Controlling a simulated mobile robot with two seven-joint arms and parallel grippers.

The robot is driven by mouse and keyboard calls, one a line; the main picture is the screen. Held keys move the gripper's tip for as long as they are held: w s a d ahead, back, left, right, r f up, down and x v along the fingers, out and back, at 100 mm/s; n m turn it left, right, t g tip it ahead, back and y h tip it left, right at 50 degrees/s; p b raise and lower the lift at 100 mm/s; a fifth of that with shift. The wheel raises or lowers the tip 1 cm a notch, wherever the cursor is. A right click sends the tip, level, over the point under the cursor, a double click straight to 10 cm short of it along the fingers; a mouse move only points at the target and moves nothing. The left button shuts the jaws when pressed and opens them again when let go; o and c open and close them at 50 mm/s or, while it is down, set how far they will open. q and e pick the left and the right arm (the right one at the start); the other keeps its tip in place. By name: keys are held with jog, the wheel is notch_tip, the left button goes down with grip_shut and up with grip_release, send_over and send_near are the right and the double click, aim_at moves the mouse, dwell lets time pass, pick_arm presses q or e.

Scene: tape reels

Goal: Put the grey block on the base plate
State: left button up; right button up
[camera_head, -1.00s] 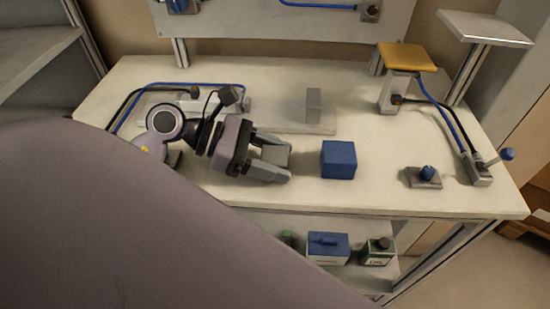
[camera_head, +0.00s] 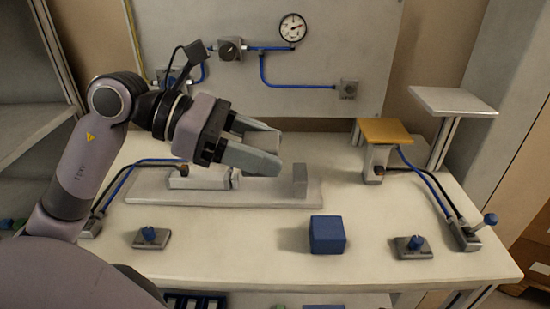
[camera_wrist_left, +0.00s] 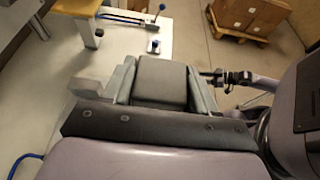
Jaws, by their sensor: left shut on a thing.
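My left gripper (camera_head: 265,150) is shut on the grey block (camera_head: 258,137), which sits between its two fingers, partly hidden by the near finger. The block (camera_wrist_left: 160,80) also shows between the fingers in the left wrist view. The gripper is raised and points to the right in the head view. The pale grey base plate (camera_head: 265,200) lies flat at the back of the table, lower in the picture than the gripper. An upright grey piece (camera_head: 299,180) stands at its right end. What looks like my right gripper (camera_wrist_left: 222,80) shows small and dark in the left wrist view.
A blue cube (camera_head: 327,234) stands in front of the plate. Blue-knobbed fixtures (camera_head: 412,246) and (camera_head: 151,236) sit near the front edge. A yellow-topped stand (camera_head: 385,132) and a lever with hoses (camera_head: 466,236) are at the right. A gauge panel (camera_head: 315,70) rises behind.

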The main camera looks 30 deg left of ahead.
pick_arm(q)
jog(key=shift+r, duration=0.25)
jog(key=w+f, duration=0.3)
jog(key=f, duration=0.4)
jog(key=n, duration=0.1)
send_over(285, 237)
jog(key=shift+t, duration=0.3)
notch_tip(285, 237, down, 9)
jog(key=shift+f, duration=0.15)
jog(key=shift+y, duration=0.3)
